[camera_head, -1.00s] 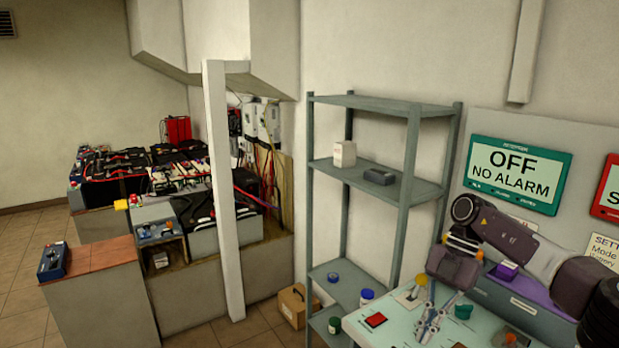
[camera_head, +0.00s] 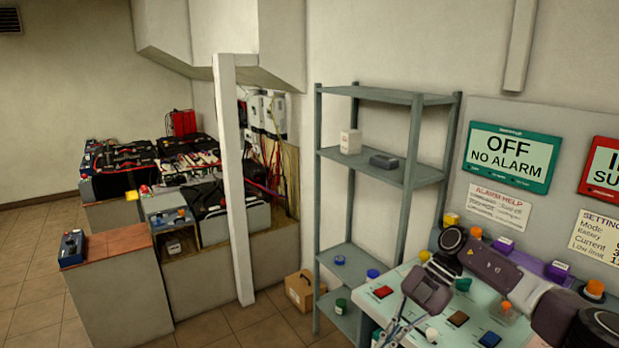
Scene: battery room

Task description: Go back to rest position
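My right arm comes in from the lower right, above the light green control panel (camera_head: 412,292). My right gripper (camera_head: 398,332) points down over the panel's left front part. Its fingers run to the bottom edge of the view, so their tips and the gap between them are not clear. No held object shows. My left gripper is not in view.
A grey metal shelf (camera_head: 410,183) stands left of the panel with a white box (camera_head: 350,141) and jars. Signs hang on the wall behind. A cardboard box (camera_head: 299,291) sits on the floor. Batteries on benches (camera_head: 120,160) fill the left, beside open floor.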

